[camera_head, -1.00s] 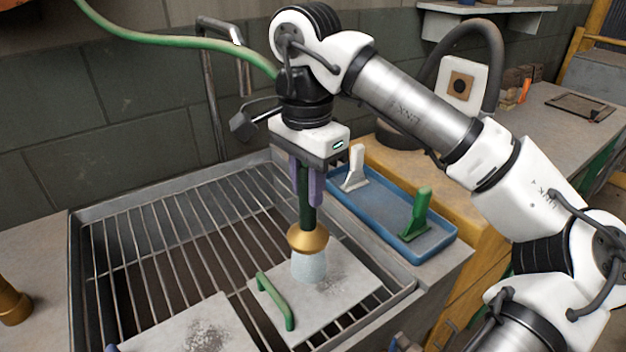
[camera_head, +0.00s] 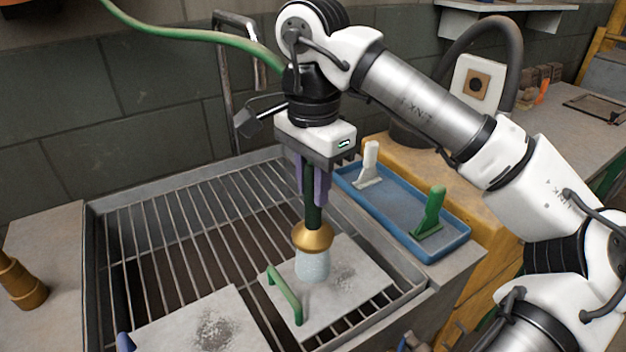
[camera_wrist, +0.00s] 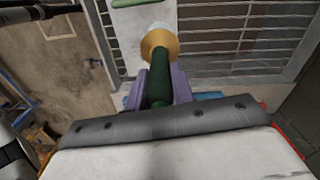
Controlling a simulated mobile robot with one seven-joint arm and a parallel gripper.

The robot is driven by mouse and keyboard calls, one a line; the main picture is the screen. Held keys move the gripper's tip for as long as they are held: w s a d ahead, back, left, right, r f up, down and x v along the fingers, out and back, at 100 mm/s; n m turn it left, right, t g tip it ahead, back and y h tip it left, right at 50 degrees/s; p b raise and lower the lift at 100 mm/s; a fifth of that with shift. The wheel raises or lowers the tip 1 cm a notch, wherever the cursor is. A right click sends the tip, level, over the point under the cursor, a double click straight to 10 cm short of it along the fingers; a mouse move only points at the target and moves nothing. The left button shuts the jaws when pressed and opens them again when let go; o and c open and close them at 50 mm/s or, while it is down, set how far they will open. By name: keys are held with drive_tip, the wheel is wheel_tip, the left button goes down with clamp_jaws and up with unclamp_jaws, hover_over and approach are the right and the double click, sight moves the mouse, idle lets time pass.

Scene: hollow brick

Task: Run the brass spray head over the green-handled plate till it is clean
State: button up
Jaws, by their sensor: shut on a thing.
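My gripper (camera_head: 313,185) is shut on the dark green handle of the spray head, whose brass bell (camera_head: 313,237) points down. A pale spray cone (camera_head: 312,265) comes out of the bell onto the green-handled plate (camera_head: 350,290). That plate lies on the sink grate with its green handle (camera_head: 284,295) at its left side. A grey speckled patch of dirt (camera_head: 343,278) shows just right of the spray. In the wrist view the brass bell (camera_wrist: 160,42) sits beyond the purple fingers, over part of the plate (camera_wrist: 140,22).
A second plate (camera_head: 195,325) with a dark dirt patch and a blue-purple handle end (camera_head: 125,342) lies front left on the grate (camera_head: 180,230). A blue tray (camera_head: 400,208) at the right holds a white tool (camera_head: 369,165) and a green tool (camera_head: 431,212). A brass fitting (camera_head: 22,283) is far left.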

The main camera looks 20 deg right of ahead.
drive_tip(key=shift+s, duration=0.2)
drive_tip(key=shift+s+d, duration=0.2)
drive_tip(key=shift+s, duration=0.45)
drive_tip(key=shift+s+d, duration=0.2)
drive_tip(key=shift+s, duration=0.45)
drive_tip(key=shift+d, duration=0.15)
drive_tip(key=w+d+p, duration=0.1)
drive_tip(key=w+d, duration=0.1)
drive_tip(key=d, duration=0.5)
drive_tip(key=shift+d+p, duration=0.2)
drive_tip(key=shift+p, duration=0.2)
idle(1.4)
drive_tip(key=shift+s, duration=0.2)
idle(0.6)
drive_tip(key=shift+s+d, duration=0.2)
drive_tip(key=shift+s, duration=0.5)
drive_tip(key=shift+s+d, duration=0.2)
drive_tip(key=shift+s, duration=0.5)
drive_tip(key=shift+a, duration=0.1)
